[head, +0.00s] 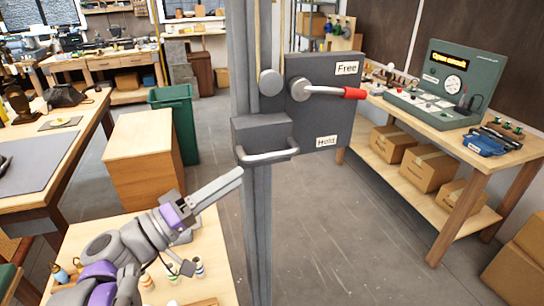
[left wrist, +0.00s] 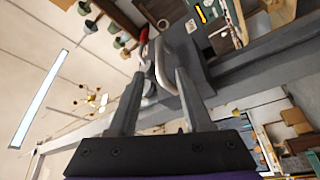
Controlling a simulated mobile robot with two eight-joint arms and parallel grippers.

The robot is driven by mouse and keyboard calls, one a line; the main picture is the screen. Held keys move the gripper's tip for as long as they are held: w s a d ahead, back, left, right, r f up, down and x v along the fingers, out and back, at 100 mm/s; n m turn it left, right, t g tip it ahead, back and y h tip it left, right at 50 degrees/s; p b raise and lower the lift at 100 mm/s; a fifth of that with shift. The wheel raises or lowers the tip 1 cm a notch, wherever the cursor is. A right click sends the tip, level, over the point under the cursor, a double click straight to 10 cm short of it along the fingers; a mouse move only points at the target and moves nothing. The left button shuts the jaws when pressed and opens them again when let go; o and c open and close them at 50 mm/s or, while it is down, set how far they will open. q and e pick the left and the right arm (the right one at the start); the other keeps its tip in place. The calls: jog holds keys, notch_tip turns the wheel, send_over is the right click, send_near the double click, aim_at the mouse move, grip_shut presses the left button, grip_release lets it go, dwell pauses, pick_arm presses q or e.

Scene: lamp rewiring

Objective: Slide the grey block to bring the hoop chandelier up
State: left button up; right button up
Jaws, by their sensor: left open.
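The grey block (head: 262,130) sits on a tall grey post, with a silver bar handle (head: 268,156) on its front. My left gripper (head: 236,174) is below and left of the handle in the head view, with its fingers pointing up toward it. In the left wrist view the gripper (left wrist: 157,76) is open, and the handle (left wrist: 166,66) shows just beyond and between the fingertips. Whether they touch it is unclear. A small brass lamp with several arms (left wrist: 92,100) hangs in the left wrist view; I cannot tell whether it is the hoop chandelier. My right gripper is out of view.
A dark plate (head: 325,115) on the post carries "Free" and "Hold" labels and a red-tipped lever (head: 354,93) lying nearly level, nearer "Free". A wooden table (head: 205,270) is under my left arm. The floor (head: 330,220) right of the post is clear.

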aim_at(273, 154)
pick_arm(q)
jog(key=p+x, duration=0.1)
jog(key=x, duration=0.9)
jog(key=shift+d, duration=0.2)
jog(key=shift+c, duration=0.2)
grip_shut()
dwell(0.9)
